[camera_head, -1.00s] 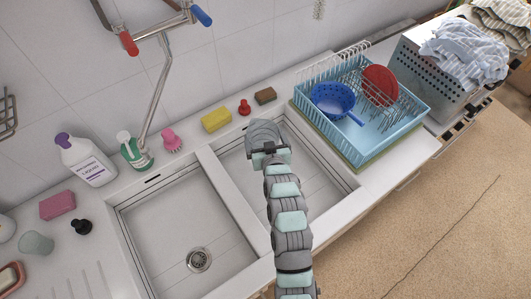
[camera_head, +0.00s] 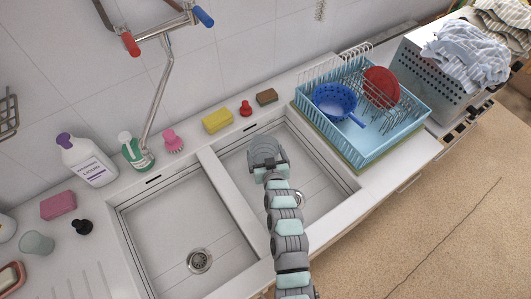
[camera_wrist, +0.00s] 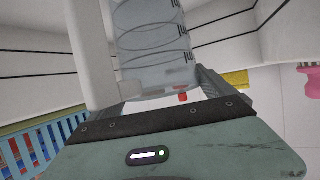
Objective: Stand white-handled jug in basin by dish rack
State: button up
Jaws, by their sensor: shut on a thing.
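The clear measuring jug (camera_head: 264,152) is at the end of my arm, over the right basin (camera_head: 318,190), which is beside the dish rack. In the wrist view the jug (camera_wrist: 150,42) shows dark graduation marks, and its white handle (camera_wrist: 92,50) is at the left. My gripper (camera_head: 270,172) is shut on the jug; its jaws are mostly hidden in the head view. In the wrist view pale basin walls surround the jug. I cannot tell whether its base touches the basin floor.
The blue dish rack (camera_head: 375,140) with a blue colander (camera_head: 334,100) and red plate (camera_head: 381,86) stands right of the basin. A yellow sponge (camera_head: 217,120), red stopper (camera_head: 246,108) and brown sponge (camera_head: 267,96) lie along the back ledge. The left basin (camera_head: 175,225) is empty.

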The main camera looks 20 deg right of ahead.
jog(key=o, duration=1.7)
jog(key=v, duration=1.2)
jog(key=shift+r, duration=0.2)
